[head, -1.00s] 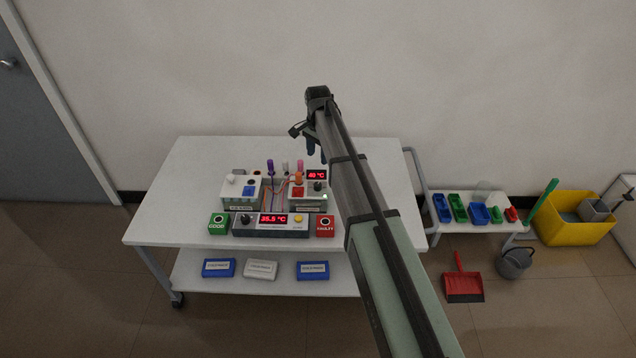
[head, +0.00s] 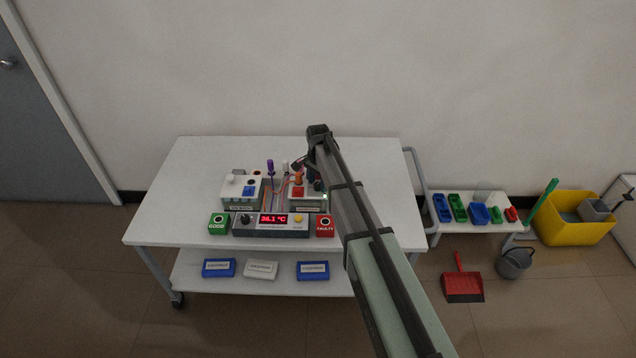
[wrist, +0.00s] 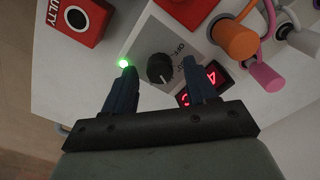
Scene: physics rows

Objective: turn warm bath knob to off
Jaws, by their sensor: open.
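The warm bath knob (wrist: 160,68) is black and round, on a pale panel marked with "OFF" and other lettering. In the wrist view my gripper (wrist: 160,88) is open, with one dark blue finger on either side of the knob. A gap shows between each finger and the knob, and nothing is held. A small green light (wrist: 123,63) glows on the panel beside the left finger. In the head view my gripper (head: 313,176) is over the right-hand bath box (head: 308,205) and hides much of its panel.
Coloured probes (wrist: 236,40) stand close to the right finger, by a red display (wrist: 212,78). The red FAULTY box (head: 325,225), green GOOD box (head: 218,225) and thermometer unit (head: 270,231) line the table's front. The left bath box (head: 241,200) stands apart.

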